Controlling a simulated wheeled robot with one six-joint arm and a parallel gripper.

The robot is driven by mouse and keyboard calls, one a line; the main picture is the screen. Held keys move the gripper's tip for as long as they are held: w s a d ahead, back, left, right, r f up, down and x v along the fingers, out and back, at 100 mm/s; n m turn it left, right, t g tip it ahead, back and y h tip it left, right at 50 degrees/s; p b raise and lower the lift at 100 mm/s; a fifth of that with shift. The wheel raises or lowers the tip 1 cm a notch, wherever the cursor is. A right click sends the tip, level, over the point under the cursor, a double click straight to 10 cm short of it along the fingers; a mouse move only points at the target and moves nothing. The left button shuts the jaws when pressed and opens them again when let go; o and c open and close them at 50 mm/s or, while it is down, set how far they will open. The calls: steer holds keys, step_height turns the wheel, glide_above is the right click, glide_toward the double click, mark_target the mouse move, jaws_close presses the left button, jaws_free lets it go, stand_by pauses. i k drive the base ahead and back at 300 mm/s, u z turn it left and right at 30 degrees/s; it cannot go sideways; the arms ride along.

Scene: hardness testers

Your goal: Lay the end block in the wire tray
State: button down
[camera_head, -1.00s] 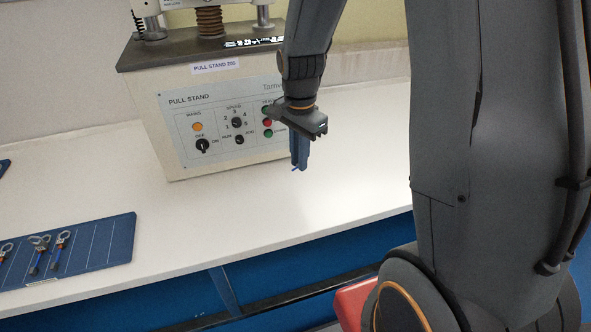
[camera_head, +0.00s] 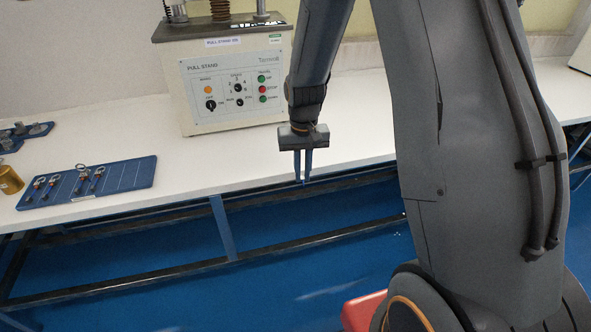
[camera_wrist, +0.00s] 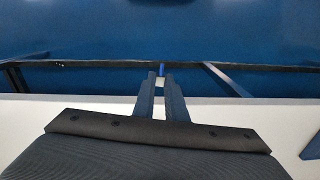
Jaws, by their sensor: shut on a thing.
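My gripper (camera_head: 303,178) points down just past the front edge of the white bench, below the pull stand. A flat blue tray (camera_head: 128,178) with pale dividing lines lies on the bench at the left, well apart from my gripper. Several small ringed fittings lie on its left part; its right part is bare. I cannot tell whether this is the wire tray.
The pull stand (camera_head: 235,90) stands at the back of the bench (camera_head: 215,165). A brass-coloured cylinder (camera_head: 9,180) and a blue holder with metal parts (camera_head: 25,133) are at the far left. The bench between the tray and my gripper is clear.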

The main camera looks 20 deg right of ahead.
mark_target(110, 179)
steer(key=k, duration=0.75)
steer(key=u, duration=0.15)
steer(key=i, duration=1.15)
steer(key=u, duration=1.3)
steer(key=i, duration=1.2)
steer(key=u, duration=0.05)
